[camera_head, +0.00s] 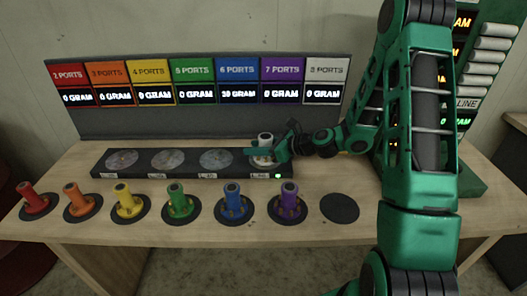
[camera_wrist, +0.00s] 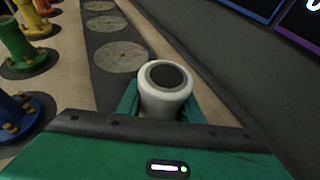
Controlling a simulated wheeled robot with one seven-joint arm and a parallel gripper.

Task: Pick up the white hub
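The white hub (camera_head: 265,142) stands upright at the right end of a long black bar on the table. In the wrist view the hub (camera_wrist: 165,90) shows its dark round top and white rim. My gripper (camera_head: 264,155) comes in from the right and is low at the hub. In the wrist view my green fingers (camera_wrist: 160,108) lie on both sides of the hub, close against its body. The hub's lower part is hidden, and I cannot tell whether the fingers press on it.
The black bar (camera_head: 137,174) carries several round grey discs left of the hub. Red (camera_head: 36,203), orange, yellow, green, blue and purple (camera_head: 289,202) hubs stand on black pads along the front. An empty black pad (camera_head: 339,208) is at right. A display panel (camera_head: 200,120) stands behind.

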